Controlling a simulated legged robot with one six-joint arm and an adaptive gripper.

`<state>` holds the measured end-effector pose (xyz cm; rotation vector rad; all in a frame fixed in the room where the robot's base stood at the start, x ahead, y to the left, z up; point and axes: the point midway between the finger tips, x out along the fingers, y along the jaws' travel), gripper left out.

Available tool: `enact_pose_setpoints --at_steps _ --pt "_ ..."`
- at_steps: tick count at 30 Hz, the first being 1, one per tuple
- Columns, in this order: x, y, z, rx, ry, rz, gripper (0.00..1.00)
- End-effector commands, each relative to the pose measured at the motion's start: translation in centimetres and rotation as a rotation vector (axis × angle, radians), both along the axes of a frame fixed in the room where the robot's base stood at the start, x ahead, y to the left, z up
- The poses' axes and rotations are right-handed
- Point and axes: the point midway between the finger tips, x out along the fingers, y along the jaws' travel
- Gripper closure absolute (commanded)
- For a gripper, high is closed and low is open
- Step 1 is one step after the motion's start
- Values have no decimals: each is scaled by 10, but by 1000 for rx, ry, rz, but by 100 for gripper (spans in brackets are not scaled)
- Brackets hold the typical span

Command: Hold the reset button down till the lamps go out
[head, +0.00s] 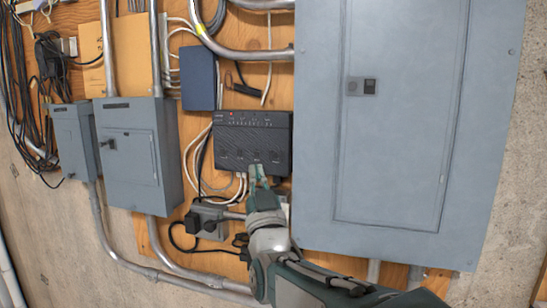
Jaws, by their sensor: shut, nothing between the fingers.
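A black box (240,143) with ports along its lower edge is mounted on the plywood in the middle of the head view. My gripper (259,172) is shut and empty, pointing up at the lower right part of the black box. Its fingertips overlap the box's lower edge in the picture. I cannot tell whether they touch it. The reset button cannot be made out; it is too small or hidden behind the fingers.
A large grey electrical panel (400,120) stands right of the box, close to my arm. Two smaller grey boxes (138,150) are at the left with metal conduits. White and black cables hang below the black box, beside a power adapter (203,222). A dark blue box (198,78) is above left.

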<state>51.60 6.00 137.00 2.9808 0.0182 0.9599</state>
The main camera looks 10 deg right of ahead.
Motion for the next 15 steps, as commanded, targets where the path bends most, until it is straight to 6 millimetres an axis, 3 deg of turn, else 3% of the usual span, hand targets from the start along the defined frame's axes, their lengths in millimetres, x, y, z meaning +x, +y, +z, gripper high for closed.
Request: enact_pose_setpoints --at_steps 8,15 --pt "6 -4 0 0 1 -1 100" --pt "31 -19 0 -1 2 -2 100"
